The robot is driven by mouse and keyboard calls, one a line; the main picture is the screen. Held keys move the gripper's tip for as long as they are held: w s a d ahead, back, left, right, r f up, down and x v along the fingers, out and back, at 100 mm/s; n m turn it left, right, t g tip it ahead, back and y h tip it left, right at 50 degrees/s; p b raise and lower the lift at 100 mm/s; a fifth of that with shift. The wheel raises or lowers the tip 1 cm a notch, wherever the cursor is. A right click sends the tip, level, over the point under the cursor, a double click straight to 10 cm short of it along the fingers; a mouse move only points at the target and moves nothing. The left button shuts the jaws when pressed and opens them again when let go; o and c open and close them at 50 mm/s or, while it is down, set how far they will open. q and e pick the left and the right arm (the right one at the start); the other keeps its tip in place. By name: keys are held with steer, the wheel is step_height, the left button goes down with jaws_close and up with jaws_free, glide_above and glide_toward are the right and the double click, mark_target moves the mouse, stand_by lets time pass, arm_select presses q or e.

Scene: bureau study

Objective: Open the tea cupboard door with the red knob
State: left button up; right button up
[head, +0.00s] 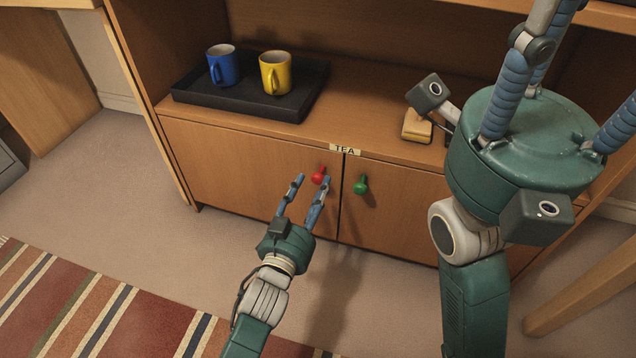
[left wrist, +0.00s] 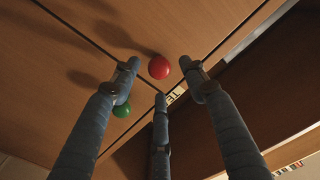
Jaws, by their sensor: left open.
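The tea cupboard has two wooden doors, both shut, under a "TEA" label (head: 345,149). The red knob (head: 318,175) is on the left door (head: 250,163), near its upper right corner. The green knob (head: 361,185) is on the right door (head: 400,205). My left gripper (head: 312,180) is open at the red knob. In the left wrist view the red knob (left wrist: 159,67) shows between the spread fingertips, with no clear contact. My right gripper (head: 545,80) is large at the upper right; its fingertips are out of the picture.
A black tray (head: 225,103) on the cupboard top holds a blue mug (head: 223,66) and a yellow mug (head: 275,73). A small yellowish block (head: 416,127) lies near the right gripper. Carpet and a striped rug (head: 110,310) lie before the cupboard.

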mark_target(317, 181)
arm_select(q)
steer(key=shift+b+x, duration=0.65)
steer(key=shift+x, duration=1.45)
jaws_close()
